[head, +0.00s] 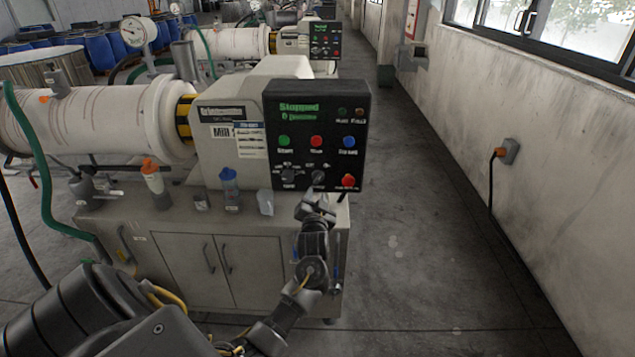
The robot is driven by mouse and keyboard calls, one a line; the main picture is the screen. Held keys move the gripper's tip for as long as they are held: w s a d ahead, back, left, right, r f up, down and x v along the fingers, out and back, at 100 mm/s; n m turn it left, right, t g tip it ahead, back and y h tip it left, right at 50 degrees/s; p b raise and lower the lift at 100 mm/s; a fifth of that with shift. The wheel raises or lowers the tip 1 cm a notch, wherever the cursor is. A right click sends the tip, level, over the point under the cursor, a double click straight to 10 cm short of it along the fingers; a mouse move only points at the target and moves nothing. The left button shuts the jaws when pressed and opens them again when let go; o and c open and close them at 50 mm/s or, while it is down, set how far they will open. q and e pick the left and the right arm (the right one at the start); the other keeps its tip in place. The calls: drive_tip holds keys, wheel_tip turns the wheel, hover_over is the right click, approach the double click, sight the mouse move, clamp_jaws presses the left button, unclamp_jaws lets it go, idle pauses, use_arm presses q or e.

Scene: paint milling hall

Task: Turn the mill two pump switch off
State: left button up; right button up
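The near mill's black control panel (270,110) faces me, with a green display (298,112) that reads "Stopped". Below are green, red and blue buttons. Under them sit a left rotary switch (288,175), a right rotary switch (319,178) and a red knob-like button (348,181). The small labels are too blurred to tell which one is the pump switch or how each is set. My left gripper (318,203) is just below the right rotary switch; contact cannot be made out. Its fingers are small and dark, so their opening is unclear. My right gripper is out of view.
A green hose (35,150) hangs at left. A second mill panel (325,40) stands behind. The floor at right is clear up to the wall.

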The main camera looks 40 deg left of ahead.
sight(318, 181)
use_arm(q)
drive_tip(key=p+x, duration=0.1)
drive_tip(key=x, duration=0.6)
drive_tip(key=shift+w+a, duration=0.15)
clamp_jaws()
